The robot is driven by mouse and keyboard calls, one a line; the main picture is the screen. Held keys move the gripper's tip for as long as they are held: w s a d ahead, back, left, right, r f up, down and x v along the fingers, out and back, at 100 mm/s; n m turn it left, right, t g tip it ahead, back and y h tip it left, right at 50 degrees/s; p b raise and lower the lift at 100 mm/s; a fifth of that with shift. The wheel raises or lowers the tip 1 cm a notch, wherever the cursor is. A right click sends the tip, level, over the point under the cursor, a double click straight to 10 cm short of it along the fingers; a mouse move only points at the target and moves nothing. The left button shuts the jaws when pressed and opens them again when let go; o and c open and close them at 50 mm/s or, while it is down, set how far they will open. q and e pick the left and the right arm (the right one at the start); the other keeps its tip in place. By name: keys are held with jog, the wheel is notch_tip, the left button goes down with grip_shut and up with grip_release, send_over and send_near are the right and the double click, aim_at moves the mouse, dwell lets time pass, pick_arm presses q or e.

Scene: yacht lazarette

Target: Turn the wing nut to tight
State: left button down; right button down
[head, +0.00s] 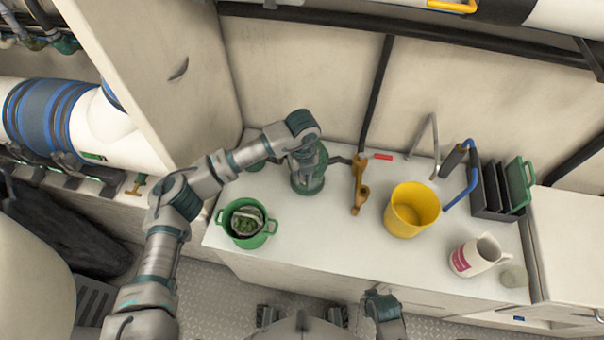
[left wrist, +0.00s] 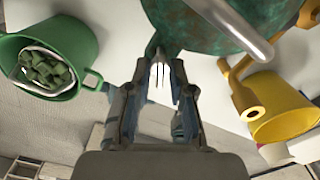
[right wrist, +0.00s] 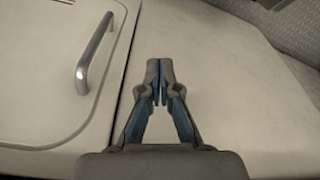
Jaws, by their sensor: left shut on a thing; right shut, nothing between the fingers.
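A green-and-grey strainer (head: 309,184) stands on the white counter below the wall, and its mottled teal body fills the top of the left wrist view (left wrist: 215,22). My left gripper (head: 306,152) is over it from above. In the left wrist view, my left fingers (left wrist: 161,62) are closed on a small teal-green piece at the strainer's edge, which looks like the wing nut (left wrist: 166,42). Most of it is hidden between the fingers. My right gripper (right wrist: 160,82) is shut and empty over pale surfaces; its arm end shows low in the head view (head: 383,308).
A green pot (head: 228,222) with green lumps stands left of the strainer. A brass valve (head: 359,190), a yellow bucket (head: 413,208), a white jug (head: 478,255) and a dark rack (head: 500,192) stand to its right. The counter front (head: 330,265) is clear.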

pick_arm(q)
jog(key=shift+m, duration=1.2)
jog(key=m, duration=0.2)
jog(key=shift+w+a+m, duration=0.1)
jog(key=shift+m, duration=2.1)
jog(key=m, duration=0.2)
jog(key=shift+m+b, duration=0.4)
jog(key=shift+r+m, duration=0.1)
jog(key=shift+m, duration=0.7)
pick_arm(e)
jog(key=shift+s+d+r, duration=0.1)
jog(key=shift+r, duration=0.7)
jog(key=shift+s+d+r, duration=0.1)
jog(key=shift+r, duration=0.65)
pick_arm(q)
jog(key=c, duration=1)
grip_release()
jog(key=shift+c, duration=0.2)
